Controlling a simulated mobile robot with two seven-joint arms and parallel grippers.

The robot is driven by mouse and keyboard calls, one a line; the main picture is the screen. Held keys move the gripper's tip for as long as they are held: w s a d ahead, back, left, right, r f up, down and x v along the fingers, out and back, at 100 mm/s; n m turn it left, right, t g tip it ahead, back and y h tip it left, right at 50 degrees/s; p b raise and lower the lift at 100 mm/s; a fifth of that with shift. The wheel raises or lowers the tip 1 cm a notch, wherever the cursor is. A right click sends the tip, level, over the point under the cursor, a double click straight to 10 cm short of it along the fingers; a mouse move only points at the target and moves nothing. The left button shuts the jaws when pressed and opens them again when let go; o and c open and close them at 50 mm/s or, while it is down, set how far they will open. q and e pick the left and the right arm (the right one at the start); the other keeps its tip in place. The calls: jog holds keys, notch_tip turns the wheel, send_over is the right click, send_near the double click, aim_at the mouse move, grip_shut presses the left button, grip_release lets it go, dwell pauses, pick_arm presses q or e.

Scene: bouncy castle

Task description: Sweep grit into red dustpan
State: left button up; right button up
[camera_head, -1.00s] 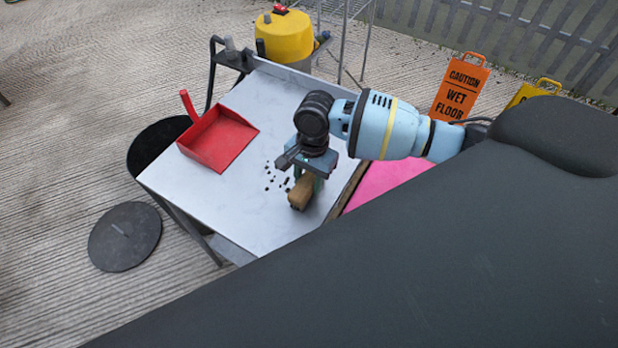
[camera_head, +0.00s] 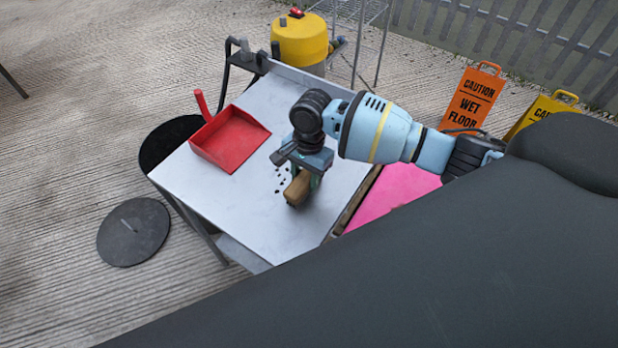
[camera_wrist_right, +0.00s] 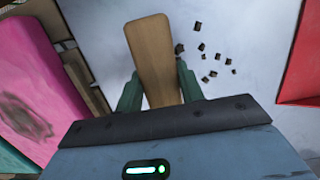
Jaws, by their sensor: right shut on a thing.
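The red dustpan (camera_head: 230,139) lies on the left part of the pale table top, its handle up at the far left. Several dark bits of grit (camera_head: 281,180) lie on the table between the dustpan and my right gripper (camera_head: 302,180). In the right wrist view the grit (camera_wrist_right: 203,53) is just right of the gripper, with the dustpan (camera_wrist_right: 302,65) at the right edge. My right gripper is shut on a brown wooden-backed brush (camera_head: 298,188); its wooden top also shows in the right wrist view (camera_wrist_right: 152,50). Its bristles are hidden. My left gripper is out of view.
The table top (camera_head: 240,210) is otherwise clear at the front. A black bin (camera_head: 165,145) stands at its left, with a round lid (camera_head: 133,232) on the ground. A yellow bucket-like container (camera_head: 300,42) stands behind. A pink surface (camera_head: 395,190) and caution signs (camera_head: 472,98) are at right.

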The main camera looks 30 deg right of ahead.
jog(key=shift+w, duration=0.15)
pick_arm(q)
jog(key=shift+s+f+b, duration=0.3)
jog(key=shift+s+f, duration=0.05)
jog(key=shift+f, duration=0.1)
pick_arm(e)
jog(key=shift+w+a, duration=0.55)
jog(key=shift+w, duration=0.3)
jog(key=shift+w+a, duration=0.5)
jog(key=shift+w, duration=0.3)
